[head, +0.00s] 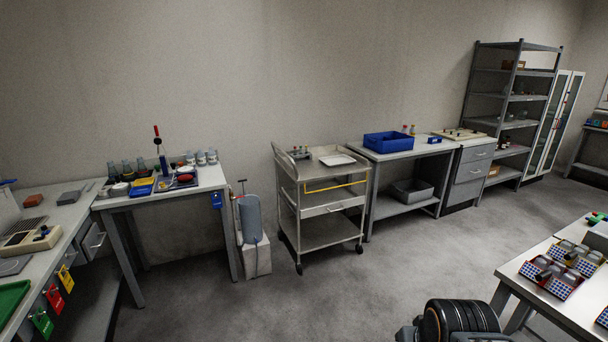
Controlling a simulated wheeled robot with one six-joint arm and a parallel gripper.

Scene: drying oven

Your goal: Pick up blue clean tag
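A small blue tag (216,199) hangs at the front right corner of the table against the back wall, left of the middle of the view. It is too small to read any writing on it. A yellow tag (66,280), a red tag (54,299) and a green tag (42,323) hang along the front edge of the left bench. A dark part of my own arm shows at the bottom edge, right of the middle. My gripper is not in view.
A grey cylinder (249,219) on a white block stands just right of the blue tag's table (205,180). A wheeled cart (326,231) stands farther right. A table with tube racks (551,311) is at lower right. The middle floor (240,310) is clear.

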